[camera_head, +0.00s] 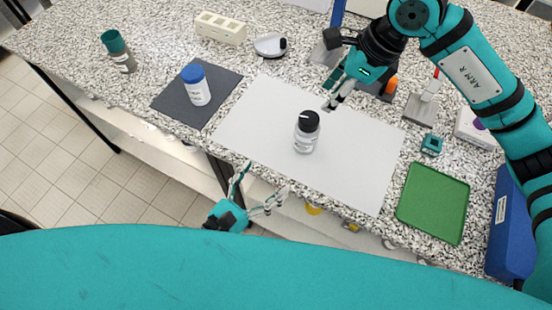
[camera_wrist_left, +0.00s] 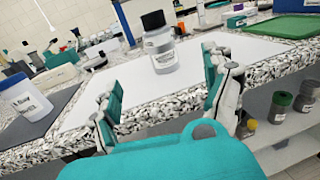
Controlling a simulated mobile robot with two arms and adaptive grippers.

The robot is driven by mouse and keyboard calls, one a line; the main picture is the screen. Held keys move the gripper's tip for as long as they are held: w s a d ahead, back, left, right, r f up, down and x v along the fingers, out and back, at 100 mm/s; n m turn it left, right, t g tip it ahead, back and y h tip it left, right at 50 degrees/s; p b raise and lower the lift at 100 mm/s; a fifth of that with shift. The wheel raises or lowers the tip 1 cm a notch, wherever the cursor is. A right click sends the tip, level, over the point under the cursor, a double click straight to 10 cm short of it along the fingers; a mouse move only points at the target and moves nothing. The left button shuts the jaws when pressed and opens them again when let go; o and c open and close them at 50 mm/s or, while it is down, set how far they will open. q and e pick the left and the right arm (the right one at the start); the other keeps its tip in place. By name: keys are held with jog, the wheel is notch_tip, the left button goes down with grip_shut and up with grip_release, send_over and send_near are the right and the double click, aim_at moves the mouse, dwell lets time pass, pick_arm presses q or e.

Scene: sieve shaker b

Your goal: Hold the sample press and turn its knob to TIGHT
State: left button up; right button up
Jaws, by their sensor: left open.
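The likely sample press is a clear, labelled jar-shaped body (camera_head: 306,144) with a black knob (camera_head: 308,120) on top. It stands upright on the white sheet (camera_head: 245,118), and a short white mark shows on the knob. It also shows beyond my fingers in the left wrist view (camera_wrist_left: 162,54). I cannot read a TIGHT mark. My left gripper (camera_head: 264,180) is open and empty at the table's front edge, its fingers towards the press but apart from it. My right gripper (camera_head: 331,101) is above the sheet behind the press, not touching it; whether its fingers are open is unclear.
A blue-capped white jar (camera_head: 196,86) stands on a dark mat (camera_head: 170,106) to the left. A green tray (camera_head: 432,205), a small teal block (camera_head: 432,145) and a blue box (camera_head: 513,225) are on the right. The sheet around the press is clear. Jars stand on a shelf below.

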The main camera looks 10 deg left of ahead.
aim_at(308, 132)
pick_arm(q)
jog(key=x, duration=1.7)
jog(key=shift+f, duration=0.1)
grip_shut()
